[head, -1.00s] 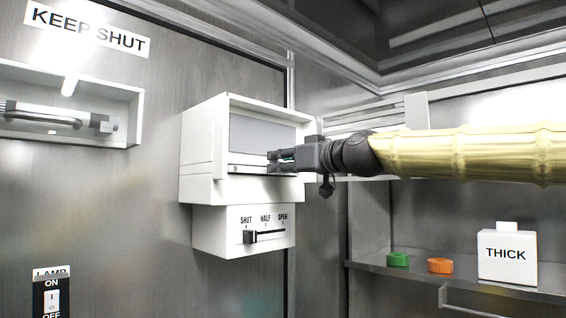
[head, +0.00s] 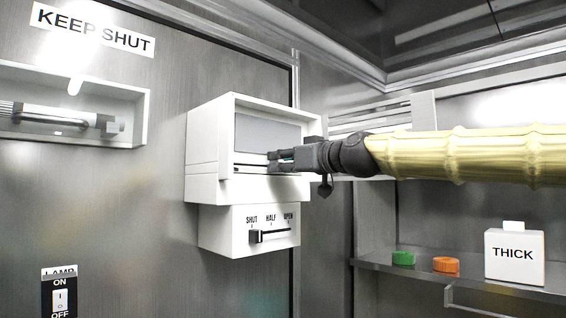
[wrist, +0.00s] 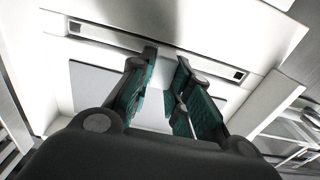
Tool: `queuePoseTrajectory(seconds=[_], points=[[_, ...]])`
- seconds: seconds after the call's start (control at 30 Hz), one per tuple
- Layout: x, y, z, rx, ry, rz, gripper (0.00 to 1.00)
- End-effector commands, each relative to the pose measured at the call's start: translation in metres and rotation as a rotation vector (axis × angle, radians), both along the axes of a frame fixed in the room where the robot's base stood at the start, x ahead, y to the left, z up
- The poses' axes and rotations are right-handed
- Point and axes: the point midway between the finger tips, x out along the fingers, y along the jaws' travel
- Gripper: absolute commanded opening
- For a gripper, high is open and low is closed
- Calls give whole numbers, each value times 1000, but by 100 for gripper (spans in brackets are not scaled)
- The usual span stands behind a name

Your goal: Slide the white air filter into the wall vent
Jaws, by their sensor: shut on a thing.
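The wall vent (head: 207,150) is a white box on the metal wall, with a grey panel in its front and a narrow dark slot below the panel. My gripper (head: 270,161) is at the slot on the vent's front, its arm coming in from the right. In the wrist view my gripper's green-padded fingers (wrist: 166,56) reach to the slotted white strip (wrist: 210,66), with the grey panel behind. The fingers are shut on the white air filter, but I cannot separate its outline from the white vent. How deep it sits is hidden.
A box with a SHUT, HALF, OPEN slider (head: 257,237) hangs under the vent, its knob near SHUT.

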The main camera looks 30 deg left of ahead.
Motion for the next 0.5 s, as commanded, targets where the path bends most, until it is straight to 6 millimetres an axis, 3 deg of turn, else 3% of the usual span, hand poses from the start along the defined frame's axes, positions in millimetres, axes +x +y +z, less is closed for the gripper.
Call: queuePoseTrajectory(seconds=[0.1,0.13,0.23,0.5], points=[[1,2,1,1,0,0,0],[1,1,1,1,0,0,25],[1,2,0,1,0,0,43],[1,2,0,0,0,0,44]])
